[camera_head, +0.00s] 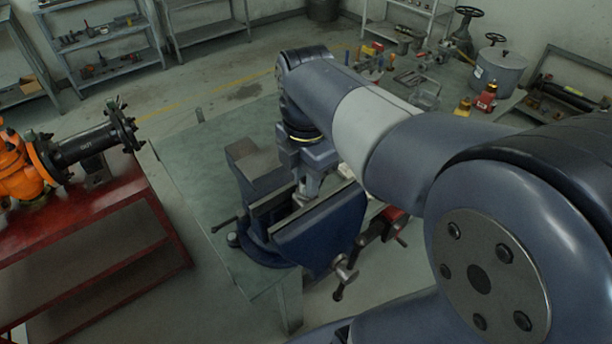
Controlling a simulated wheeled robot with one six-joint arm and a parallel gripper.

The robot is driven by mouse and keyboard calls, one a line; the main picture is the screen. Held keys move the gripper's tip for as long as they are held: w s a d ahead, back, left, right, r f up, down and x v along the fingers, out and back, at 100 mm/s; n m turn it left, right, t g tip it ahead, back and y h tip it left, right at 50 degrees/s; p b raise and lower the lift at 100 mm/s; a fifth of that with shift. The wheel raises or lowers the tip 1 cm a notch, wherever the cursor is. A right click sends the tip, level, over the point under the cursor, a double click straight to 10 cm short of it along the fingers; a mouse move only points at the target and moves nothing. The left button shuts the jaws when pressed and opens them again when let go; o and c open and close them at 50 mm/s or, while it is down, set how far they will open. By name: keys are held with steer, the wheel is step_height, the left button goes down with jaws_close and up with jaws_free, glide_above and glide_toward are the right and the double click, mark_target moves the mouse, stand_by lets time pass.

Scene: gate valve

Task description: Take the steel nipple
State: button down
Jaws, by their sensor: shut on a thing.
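My gripper (306,179) points down over the blue bench vise (318,228) on the grey-green workbench (196,165). It is shut on a small grey metal piece that looks like the steel nipple (300,197), at the gap between the vise jaws. The fingers and the wrist hide much of the nipple. I cannot tell whether the vise jaws touch it.
On the left, a red table (100,225) carries an orange valve (20,172) with a black flanged pipe (85,146). Metal shelves (100,58) stand at the back. A cluttered bench with a grey pot (499,72) is behind my arm. The workbench's left part is clear.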

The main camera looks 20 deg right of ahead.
steer(key=shift+r+p, duration=0.7)
steer(key=shift+p, duration=0.05)
stand_by(0.9)
steer(key=shift+r+p, duration=3.35)
steer(key=shift+r, duration=0.25)
